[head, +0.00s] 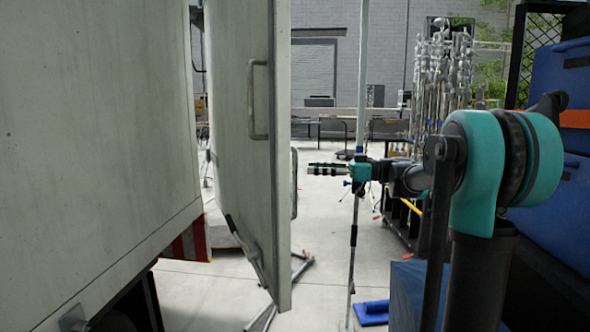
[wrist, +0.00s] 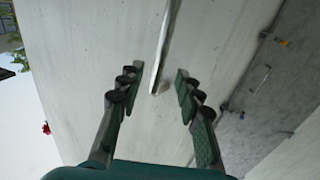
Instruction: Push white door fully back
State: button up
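The white door (head: 232,120) stands swung out from the white truck body (head: 90,140), with its edge toward me in the head view. A grab handle (head: 258,100) is on its left face, and another handle (head: 294,183) shows at its right side. My gripper (head: 311,169) is just right of the door, pointing at it. In the wrist view my gripper (wrist: 156,78) is open and empty. The door face (wrist: 85,45) fills much of that view, with a handle bar (wrist: 162,45) ahead between the fingers. Contact with the door cannot be told.
A thin upright pole (head: 357,150) stands close behind my gripper. A rack of metal stands (head: 440,75) and blue cases (head: 560,90) are at the right. A blue item (head: 371,312) lies on the floor. Open floor (head: 320,240) lies right of the door, with stand legs (head: 285,290) below it.

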jog(key=a, duration=0.7)
jog(key=shift+w, duration=0.2)
jog(key=shift+c, duration=0.5)
grip_shut()
